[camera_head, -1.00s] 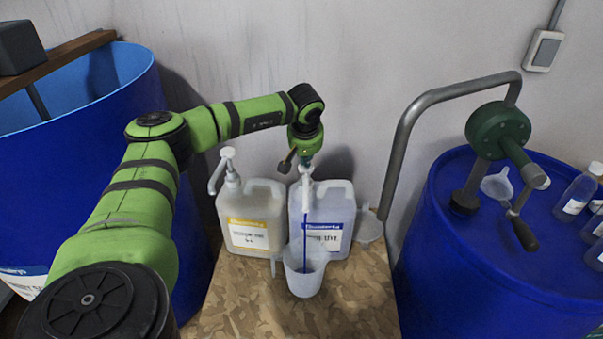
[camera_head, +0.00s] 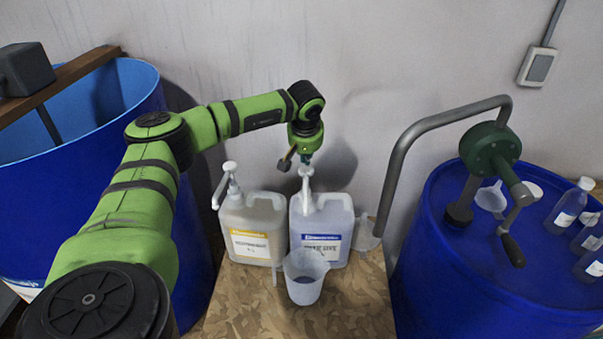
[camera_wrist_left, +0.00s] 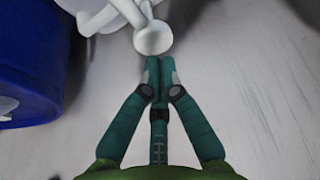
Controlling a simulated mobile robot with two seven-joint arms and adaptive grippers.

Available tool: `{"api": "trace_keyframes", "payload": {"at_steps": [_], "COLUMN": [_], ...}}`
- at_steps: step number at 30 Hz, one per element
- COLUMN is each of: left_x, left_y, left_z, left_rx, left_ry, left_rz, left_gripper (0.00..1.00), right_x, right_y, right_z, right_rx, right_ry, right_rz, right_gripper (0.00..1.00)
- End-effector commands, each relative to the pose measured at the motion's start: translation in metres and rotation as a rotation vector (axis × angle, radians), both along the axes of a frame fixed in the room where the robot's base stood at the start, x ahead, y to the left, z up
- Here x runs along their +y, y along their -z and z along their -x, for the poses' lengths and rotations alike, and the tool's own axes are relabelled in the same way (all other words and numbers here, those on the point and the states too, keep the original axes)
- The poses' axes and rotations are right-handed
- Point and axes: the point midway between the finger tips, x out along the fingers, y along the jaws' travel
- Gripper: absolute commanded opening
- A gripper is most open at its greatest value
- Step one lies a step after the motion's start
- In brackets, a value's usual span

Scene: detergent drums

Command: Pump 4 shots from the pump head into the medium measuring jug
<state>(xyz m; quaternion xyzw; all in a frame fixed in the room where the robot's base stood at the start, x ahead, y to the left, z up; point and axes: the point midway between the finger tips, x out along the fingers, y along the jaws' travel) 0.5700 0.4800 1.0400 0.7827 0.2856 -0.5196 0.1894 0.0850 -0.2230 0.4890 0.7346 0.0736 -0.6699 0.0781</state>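Two plastic canisters with white pumps stand on the wooden stand: one with a yellow label (camera_head: 251,243) and one with a blue label (camera_head: 323,249). The pump head (camera_head: 306,172) of the blue-label canister is up, its nozzle toward the front. A translucent measuring jug (camera_head: 304,286) stands upright in front of this canister, below the nozzle. How much liquid it holds is hard to tell. My left gripper (camera_head: 304,158) points down just above the pump head. In the left wrist view its fingers (camera_wrist_left: 153,72) are shut, empty, beside the round pump top (camera_wrist_left: 153,38). My right gripper is out of view.
A second clear vessel (camera_head: 368,236) stands right of the blue-label canister. An open blue drum (camera_head: 140,105) is at left. A closed blue drum (camera_head: 450,270) at right carries a green crank pump (camera_head: 490,150) with a bent pipe and several bottles. The stand's front is bare.

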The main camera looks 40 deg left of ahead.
Motion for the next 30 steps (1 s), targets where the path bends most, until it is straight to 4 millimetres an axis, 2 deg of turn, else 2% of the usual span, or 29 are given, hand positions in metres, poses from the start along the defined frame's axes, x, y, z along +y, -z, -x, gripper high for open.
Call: {"api": "trace_keyframes", "payload": {"at_steps": [16, 30], "left_x": [0.0, 0.0], "left_y": [0.003, 0.031], "left_z": [0.0, 0.0], "left_rx": [-0.001, 0.0], "left_ry": [-0.001, -0.001], "left_rz": [0.0, 0.0], "left_gripper": [0.0, 0.0], "right_x": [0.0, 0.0], "right_y": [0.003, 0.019], "right_z": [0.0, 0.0], "right_rx": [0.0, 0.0], "right_ry": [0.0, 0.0], "right_rz": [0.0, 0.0], "right_gripper": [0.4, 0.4]}}
